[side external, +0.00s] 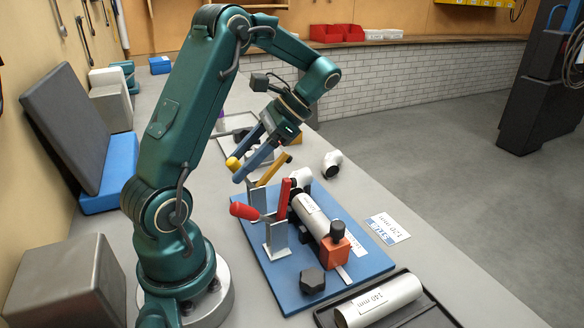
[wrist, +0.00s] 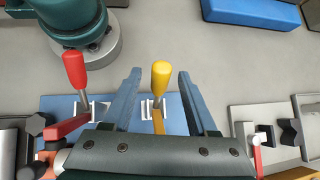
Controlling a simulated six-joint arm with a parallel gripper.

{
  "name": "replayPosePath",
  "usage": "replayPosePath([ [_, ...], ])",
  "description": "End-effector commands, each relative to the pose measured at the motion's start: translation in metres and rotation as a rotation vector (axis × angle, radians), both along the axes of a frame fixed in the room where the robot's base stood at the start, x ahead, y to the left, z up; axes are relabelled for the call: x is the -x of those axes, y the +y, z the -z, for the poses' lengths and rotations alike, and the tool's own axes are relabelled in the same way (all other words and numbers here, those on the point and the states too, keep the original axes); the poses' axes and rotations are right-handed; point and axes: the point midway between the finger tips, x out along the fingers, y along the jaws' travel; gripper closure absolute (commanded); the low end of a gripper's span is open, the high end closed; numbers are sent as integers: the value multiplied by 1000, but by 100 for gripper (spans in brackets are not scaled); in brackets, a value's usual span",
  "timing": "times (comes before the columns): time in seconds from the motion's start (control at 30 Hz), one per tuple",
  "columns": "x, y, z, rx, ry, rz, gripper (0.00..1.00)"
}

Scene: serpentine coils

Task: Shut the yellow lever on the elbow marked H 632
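The yellow lever's knob (side external: 233,163) points toward my base, and its yellow clamp arm (side external: 275,170) stands raised and tilted. In the wrist view the yellow handle (wrist: 161,78) stands between my two blue fingers, with a gap on each side. My gripper (side external: 240,158) is open around it and holds nothing; it also shows in the wrist view (wrist: 159,76). A white elbow (side external: 301,178) sits on the blue plate (side external: 351,262) beside the yellow clamp. No H 632 marking is readable.
A red lever (side external: 243,210) with its red arm raised is beside the yellow one. A white pipe (side external: 312,214) lies on the plate by an orange block (side external: 334,251). A loose elbow (side external: 333,161) and a 120 mm card (side external: 387,228) lie right. A tray holds a 140 mm pipe (side external: 378,300).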

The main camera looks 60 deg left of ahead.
Motion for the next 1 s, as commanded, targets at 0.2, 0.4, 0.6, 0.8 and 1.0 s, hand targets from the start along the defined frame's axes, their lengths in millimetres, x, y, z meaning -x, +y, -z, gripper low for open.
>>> replayPosePath([
  [0.2, -2, 0, -1, -1, -1, 1, 42],
  [0.4, -13, -2, -12, -2, -2, 4, 42],
  [0.6, -26, -5, -26, -2, -2, 2, 42],
  [0.8, -34, -7, -34, -1, 0, 1, 42],
  [1.0, -35, -8, -37, -1, 0, 1, 42],
])
